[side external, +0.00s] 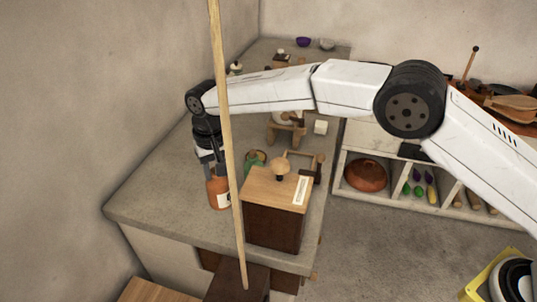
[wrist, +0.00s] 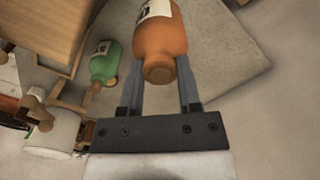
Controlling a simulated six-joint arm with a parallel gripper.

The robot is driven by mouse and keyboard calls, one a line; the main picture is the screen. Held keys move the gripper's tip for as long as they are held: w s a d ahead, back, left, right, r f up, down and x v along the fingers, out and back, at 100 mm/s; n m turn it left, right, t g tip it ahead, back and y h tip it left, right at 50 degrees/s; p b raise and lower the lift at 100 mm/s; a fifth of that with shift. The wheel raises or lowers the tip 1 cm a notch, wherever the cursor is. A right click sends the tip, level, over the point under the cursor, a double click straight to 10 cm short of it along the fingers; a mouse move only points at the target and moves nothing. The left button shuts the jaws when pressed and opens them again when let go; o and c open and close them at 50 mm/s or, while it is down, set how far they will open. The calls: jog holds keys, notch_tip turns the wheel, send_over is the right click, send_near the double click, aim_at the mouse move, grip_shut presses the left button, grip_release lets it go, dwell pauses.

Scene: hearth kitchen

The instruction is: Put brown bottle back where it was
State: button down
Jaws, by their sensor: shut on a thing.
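The brown bottle (side external: 217,191) is orange-brown with a pale label. It is upright at the left part of the grey counter (side external: 155,189), just left of the wooden grinder box. My gripper (side external: 209,160) comes down from above and is shut on the bottle's upper part. In the wrist view the bottle (wrist: 160,40) sits between the two fingers of my gripper (wrist: 160,90), its top toward the camera. A wooden pole hides part of the bottle's right side in the side view. I cannot tell whether its base touches the counter.
A wooden grinder box (side external: 277,200) with a crank stands close right of the bottle. A green bottle (wrist: 103,62) is near it, partly hidden in the side view. A long wooden pole (side external: 227,110) crosses in front. Counter left of the bottle is clear.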

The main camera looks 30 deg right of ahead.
aim_at(218, 182)
jog(key=shift+f, duration=2.2)
jog(key=shift+f, duration=1.85)
jog(key=shift+f, duration=0.15)
jog(key=shift+c, duration=1.4)
grip_release()
notch_tip(218, 182, up, 12)
jog(key=shift+r, duration=0.15)
jog(key=shift+d, duration=0.1)
